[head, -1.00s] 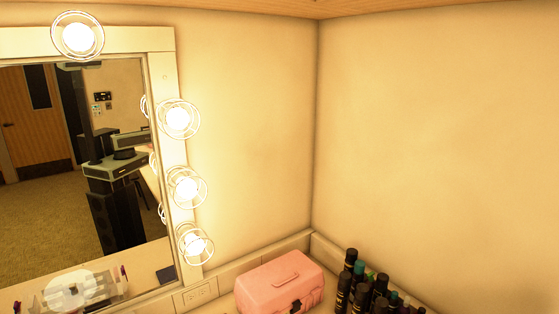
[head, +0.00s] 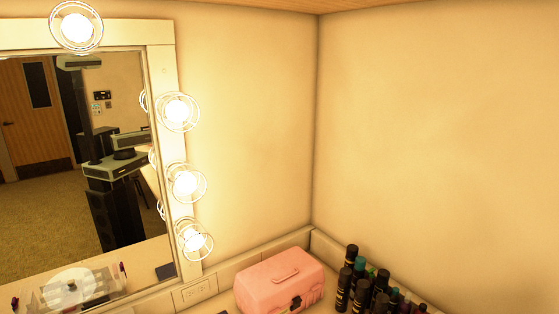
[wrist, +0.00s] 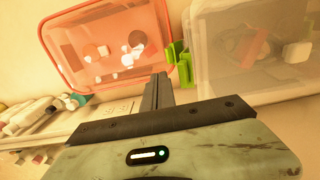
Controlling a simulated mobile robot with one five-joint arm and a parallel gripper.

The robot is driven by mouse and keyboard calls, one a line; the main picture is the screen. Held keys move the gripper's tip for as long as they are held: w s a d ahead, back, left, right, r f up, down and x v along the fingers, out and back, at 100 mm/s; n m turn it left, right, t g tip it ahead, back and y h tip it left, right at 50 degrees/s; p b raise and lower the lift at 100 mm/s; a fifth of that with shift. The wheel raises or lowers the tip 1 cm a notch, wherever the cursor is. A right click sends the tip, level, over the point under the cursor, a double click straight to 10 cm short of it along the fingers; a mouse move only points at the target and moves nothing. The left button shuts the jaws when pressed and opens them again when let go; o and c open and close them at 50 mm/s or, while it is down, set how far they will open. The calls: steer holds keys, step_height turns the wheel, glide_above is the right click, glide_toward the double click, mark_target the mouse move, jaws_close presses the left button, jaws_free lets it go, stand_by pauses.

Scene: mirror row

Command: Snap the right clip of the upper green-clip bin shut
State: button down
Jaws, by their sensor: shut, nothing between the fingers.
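In the wrist view, a clear bin (wrist: 240,72) with a pale see-through wall shows at the upper right, with blurred red and white contents. A green clip (wrist: 179,62) stands out at its left edge, beside the gap to a red-rimmed bin (wrist: 106,52) holding white pieces. I cannot tell which bin is the upper one, or whether the clips are latched. My gripper (wrist: 161,80) is shut and empty. Its tips are just left of and below the green clip; contact cannot be told.
A lit mirror (head: 90,160) reflects my body and the room. A pink case (head: 280,281) and several dark bottles (head: 352,254) stand in the counter corner. In the wrist view, bottles (wrist: 28,118) lie along the left.

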steer(key=shift+f+b, duration=0.5)
steer(key=shift+f, duration=0.15)
steer(key=shift+w+a+r+p, duration=0.2)
steer(key=shift+w+a, duration=0.3)
steer(key=shift+w, duration=0.15)
steer(key=shift+w+a+r+p, duration=0.2)
steer(key=shift+w+a, duration=0.25)
steer(key=shift+w, duration=0.2)
steer(key=r+p, duration=0.3)
steer(key=p, duration=0.1)
steer(key=s+r+p, duration=0.1)
steer(key=r, duration=0.1)
steer(key=shift+d+r+p, duration=0.35)
steer(key=shift+p, duration=0.05)
